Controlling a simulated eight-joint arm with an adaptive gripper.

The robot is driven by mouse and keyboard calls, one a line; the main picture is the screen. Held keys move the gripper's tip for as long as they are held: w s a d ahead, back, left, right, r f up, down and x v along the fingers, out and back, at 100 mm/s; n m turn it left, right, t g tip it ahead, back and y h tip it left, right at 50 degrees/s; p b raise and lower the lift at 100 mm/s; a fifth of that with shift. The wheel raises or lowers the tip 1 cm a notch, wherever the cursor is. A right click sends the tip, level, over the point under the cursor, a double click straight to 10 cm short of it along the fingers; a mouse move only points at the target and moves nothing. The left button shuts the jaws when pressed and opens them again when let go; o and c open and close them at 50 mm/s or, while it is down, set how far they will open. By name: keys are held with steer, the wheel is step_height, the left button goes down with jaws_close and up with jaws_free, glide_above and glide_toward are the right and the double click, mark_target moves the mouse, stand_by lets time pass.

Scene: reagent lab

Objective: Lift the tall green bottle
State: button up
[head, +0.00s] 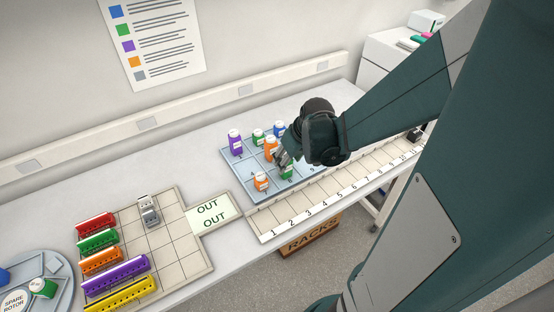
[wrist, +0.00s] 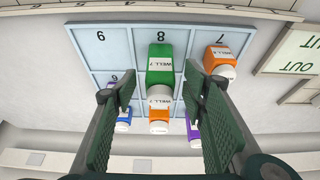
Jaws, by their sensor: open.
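The tall green bottle (wrist: 160,66) with a white label and white cap is in the square marked 8 of a pale blue gridded tray (wrist: 110,40). In the head view the green bottle (head: 287,173) is partly hidden by my gripper (head: 284,158). In the wrist view my gripper (wrist: 160,82) is open. Its two fingers are on either side of the line to the bottle. I cannot tell whether either finger touches it.
An orange bottle (wrist: 159,112) is close to the green one; another orange bottle (wrist: 220,62) is in square 7. A purple bottle (head: 235,142), a shorter green bottle (head: 258,135) and a blue bottle (head: 279,128) stand farther back. Square 9 looks empty. A numbered strip (head: 345,192) lies in front.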

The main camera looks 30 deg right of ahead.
mark_target(288, 173)
steer(key=shift+f, duration=0.1)
steer(key=shift+b+x, duration=0.45)
steer(key=shift+x, duration=2.1)
steer(key=c, duration=1)
